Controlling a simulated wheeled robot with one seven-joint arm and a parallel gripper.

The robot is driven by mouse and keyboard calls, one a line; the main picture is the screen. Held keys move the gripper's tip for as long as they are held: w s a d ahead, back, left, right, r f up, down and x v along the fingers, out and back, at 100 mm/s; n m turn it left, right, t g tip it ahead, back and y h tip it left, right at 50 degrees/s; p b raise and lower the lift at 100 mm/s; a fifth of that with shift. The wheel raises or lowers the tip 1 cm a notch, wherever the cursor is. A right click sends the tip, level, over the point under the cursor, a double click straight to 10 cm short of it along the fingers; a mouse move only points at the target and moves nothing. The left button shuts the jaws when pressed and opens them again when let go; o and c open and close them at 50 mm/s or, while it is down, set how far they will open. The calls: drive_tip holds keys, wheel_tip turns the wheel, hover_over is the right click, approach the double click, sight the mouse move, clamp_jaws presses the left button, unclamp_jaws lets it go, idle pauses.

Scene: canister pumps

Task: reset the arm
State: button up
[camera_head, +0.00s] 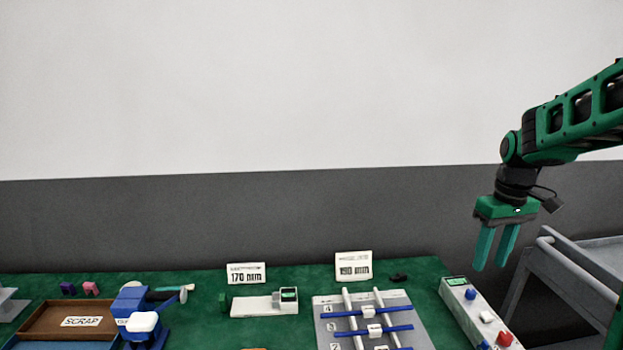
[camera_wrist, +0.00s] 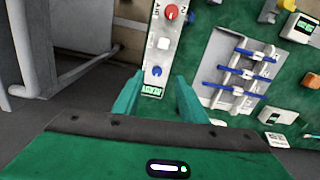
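My gripper (camera_head: 495,246) hangs at the right in the head view, high above the right end of the green table, with its fingers pointing down. In the wrist view its two green fingers (camera_wrist: 158,97) are apart with nothing between them, so it is open and empty. My arm reaches in from the right edge of the head view, bent at the wrist. Beyond the fingertips in the wrist view is a white control box (camera_wrist: 163,45) with a red button and a blue knob.
The green table (camera_head: 200,277) holds a brown scrap tray (camera_head: 48,319), a blue device (camera_head: 133,300), a white gauge block (camera_head: 252,307), two signs reading 170 mm (camera_head: 246,273) and 190 mm (camera_head: 353,266), and a grey rack (camera_head: 327,303) with blue rods. A grey cart (camera_head: 580,265) stands at right.

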drive_tip(key=s+a+m, duration=0.2)
drive_tip(key=s+m, duration=0.2)
drive_tip(key=s, duration=0.9)
drive_tip(key=s+a+f+m, duration=0.1)
drive_tip(key=s+m, duration=0.2)
drive_tip(key=s, duration=1)
drive_tip(key=shift+a+f+m, duration=0.3)
drive_tip(key=shift+a+m, duration=0.05)
drive_tip(key=shift+m, duration=0.05)
drive_tip(key=shift+w+f, duration=0.25)
drive_tip(key=shift+w, duration=0.35)
